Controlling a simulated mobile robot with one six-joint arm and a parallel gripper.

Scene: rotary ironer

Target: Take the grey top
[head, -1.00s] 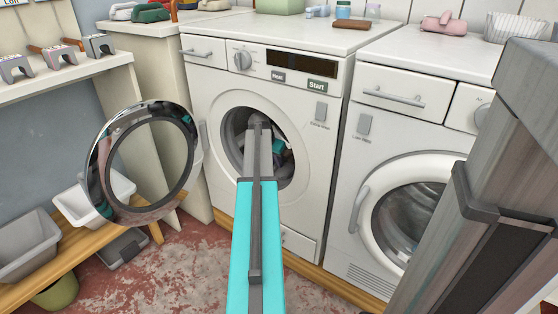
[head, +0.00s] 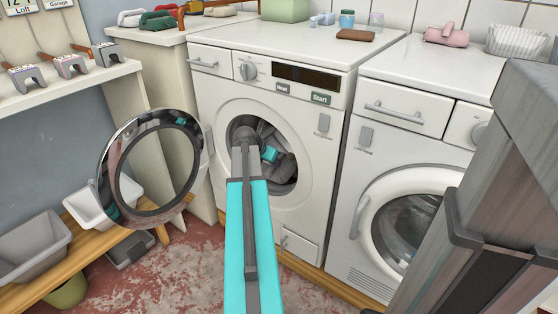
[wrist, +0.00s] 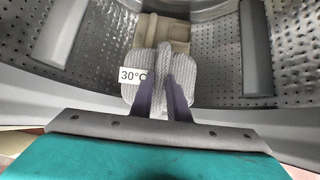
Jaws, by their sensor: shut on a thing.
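In the wrist view a light grey knitted top (wrist: 184,72) is bunched between the fingers of my gripper (wrist: 164,92). A white tag reading 30°C (wrist: 133,76) shows on its left side. The gripper is shut on the top, inside the perforated metal drum (wrist: 218,62) of the left washing machine. In the head view my arm reaches through the open round door of this washing machine (head: 310,150). The fingers and the top cannot be made out clearly there.
The open door ring (head: 112,165) stands out to the left of the opening. The opening's rim surrounds my arm. Drum ribs (wrist: 255,48) stick out on both sides. A second machine (head: 400,150) with a closed door stands at right.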

